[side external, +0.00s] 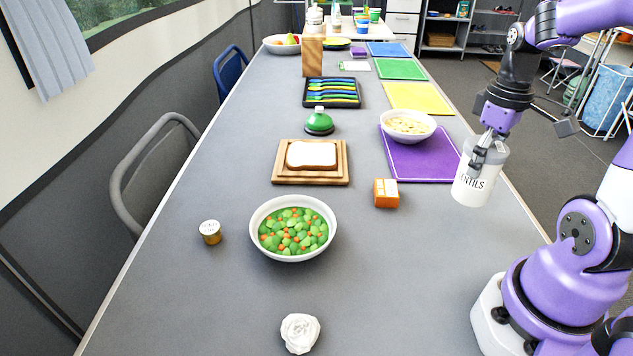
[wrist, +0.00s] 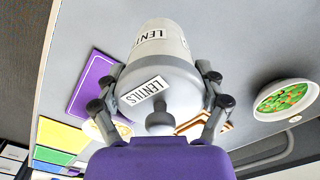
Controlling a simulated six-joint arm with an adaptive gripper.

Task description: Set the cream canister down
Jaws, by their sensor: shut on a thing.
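The cream canister (side external: 476,186) is labelled "LENTILS" and has a grey lid. It is at the right of the side external view, by the table's right edge and near the purple mat's front right corner. My gripper (side external: 484,152) is shut on its upper part from above, and the canister looks roughly upright. In the wrist view the canister (wrist: 160,85) fills the middle, its knobbed lid toward the camera, with a finger of my gripper (wrist: 162,92) on each side. Whether its base touches the table I cannot tell.
A purple mat (side external: 415,165) with a bowl of pale food (side external: 408,124) lies behind the canister. An orange box (side external: 385,192) stands to its left. Farther left are a vegetable bowl (side external: 293,228) and bread on a wooden board (side external: 310,174). The grey table in front of the box is clear.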

